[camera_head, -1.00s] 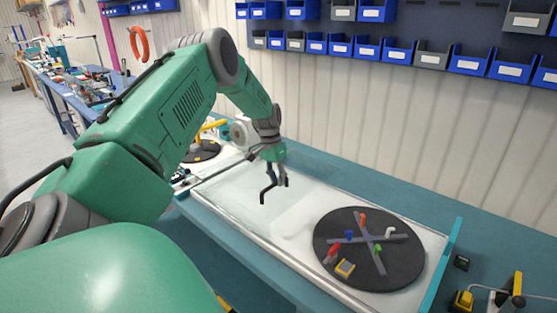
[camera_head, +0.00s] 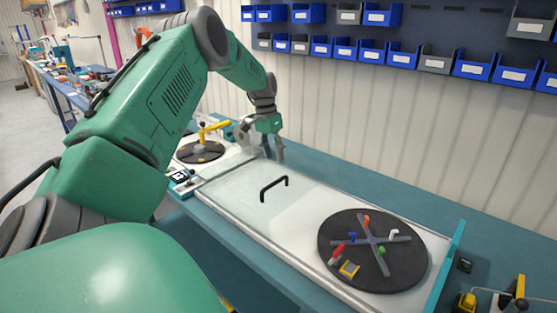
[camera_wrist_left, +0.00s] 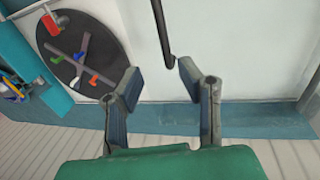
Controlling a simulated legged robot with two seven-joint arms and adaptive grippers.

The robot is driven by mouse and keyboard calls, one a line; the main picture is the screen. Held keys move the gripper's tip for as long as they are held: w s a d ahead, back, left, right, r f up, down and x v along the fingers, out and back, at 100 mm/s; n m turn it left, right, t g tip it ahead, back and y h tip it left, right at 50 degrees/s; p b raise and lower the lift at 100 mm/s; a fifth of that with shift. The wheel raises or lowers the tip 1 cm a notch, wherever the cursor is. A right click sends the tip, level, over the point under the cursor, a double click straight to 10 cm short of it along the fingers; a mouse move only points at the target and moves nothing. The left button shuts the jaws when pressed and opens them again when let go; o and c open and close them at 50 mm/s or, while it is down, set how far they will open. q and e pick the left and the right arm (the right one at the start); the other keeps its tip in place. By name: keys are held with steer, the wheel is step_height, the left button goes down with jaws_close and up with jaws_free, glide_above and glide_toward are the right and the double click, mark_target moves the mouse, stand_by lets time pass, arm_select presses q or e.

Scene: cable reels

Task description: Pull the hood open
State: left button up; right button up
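The hood (camera_head: 235,190) is a clear, pale panel lying over the long white tray on the bench; its exact edges are hard to make out. Its black bar handle (camera_head: 273,188) stands up from it, and the handle also shows in the left wrist view (camera_wrist_left: 162,30). My left gripper (camera_head: 273,155) is beyond the handle, toward the wall, and apart from it in the head view. In the left wrist view its two fingers (camera_wrist_left: 160,78) are spread with nothing between them, and the handle's near end lies just past the fingertips. My right gripper is out of view.
A dark round disc (camera_head: 335,262) with a grey cross and small coloured pieces lies at the tray's right end. Another dark disc with a yellow crank (camera_head: 212,130) is at the left end. Blue and grey bins (camera_head: 390,52) hang on the wall. Yellow-black tools (camera_head: 517,288) stand at the right.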

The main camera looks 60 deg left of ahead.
arm_select(q)
steer(key=v, duration=0.3)
steer(key=shift+a, duration=0.1)
stand_by(0.3)
